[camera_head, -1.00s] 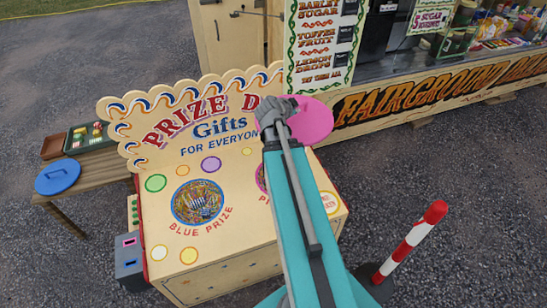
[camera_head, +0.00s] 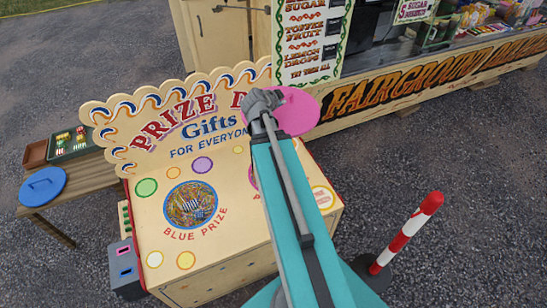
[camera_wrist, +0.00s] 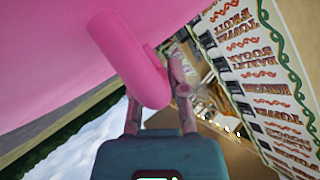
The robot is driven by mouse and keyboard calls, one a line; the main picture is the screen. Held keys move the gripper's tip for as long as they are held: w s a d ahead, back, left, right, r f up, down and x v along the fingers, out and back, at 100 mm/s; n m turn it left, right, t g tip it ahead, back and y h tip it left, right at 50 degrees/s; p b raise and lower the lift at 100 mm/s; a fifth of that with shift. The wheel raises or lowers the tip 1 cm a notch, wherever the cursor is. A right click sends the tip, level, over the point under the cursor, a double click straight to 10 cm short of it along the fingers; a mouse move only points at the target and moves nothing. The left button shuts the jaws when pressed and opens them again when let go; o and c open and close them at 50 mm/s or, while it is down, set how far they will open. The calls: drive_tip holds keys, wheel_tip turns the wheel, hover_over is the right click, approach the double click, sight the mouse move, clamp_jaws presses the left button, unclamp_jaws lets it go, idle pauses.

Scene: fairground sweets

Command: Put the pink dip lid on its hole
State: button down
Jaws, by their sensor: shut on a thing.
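The pink dip lid (camera_head: 296,112) is a flat pink disc held up at the end of my arm, above the right side of the prize dip box (camera_head: 215,240). In the wrist view the lid (camera_wrist: 50,70) fills the upper left, and its looped handle (camera_wrist: 135,62) sits between the fingers of my gripper (camera_wrist: 160,95). My gripper (camera_head: 264,104) is shut on this handle. The blue prize hole (camera_head: 191,205) in the box top is open and shows its filling. The pink prize hole (camera_head: 253,177) is mostly hidden behind my arm.
A blue lid (camera_head: 43,186) lies on a wooden side table (camera_head: 85,180) at the left, with a tray (camera_head: 72,143) behind it. A red and white post (camera_head: 405,235) stands at the right. The sweet stall (camera_head: 430,85) stands behind.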

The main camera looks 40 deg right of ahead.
drive_tip(key=shift+f, duration=0.1)
drive_tip(key=w+d+f+m+g+b, duration=0.1)
drive_tip(key=w+d+f+b, duration=0.1)
drive_tip(key=f+b, duration=1.3)
drive_tip(key=w+d+f+m+g+b, duration=0.1)
drive_tip(key=w+f+b, duration=0.4)
drive_tip(key=f+b, duration=0.9)
drive_tip(key=w+d+f+m+g+h+b, duration=0.1)
drive_tip(key=w+d+f+m+b, duration=0.1)
drive_tip(key=f+b, duration=1.3)
drive_tip(key=shift+w+d+f+b, duration=0.3)
drive_tip(key=shift+w+d+b, duration=0.4)
drive_tip(key=shift+w+d, duration=0.25)
drive_tip(key=shift+a, duration=0.1)
drive_tip(key=shift+f, duration=0.1)
wheel_tip(320, 180, down, 8)
drive_tip(key=b, duration=0.8)
drive_tip(key=shift+w, duration=0.35)
drive_tip(key=shift+f+b, duration=0.6)
drive_tip(key=shift+b, duration=0.1)
drive_tip(key=c, duration=0.6)
unclamp_jaws()
drive_tip(key=shift+o, duration=0.2)
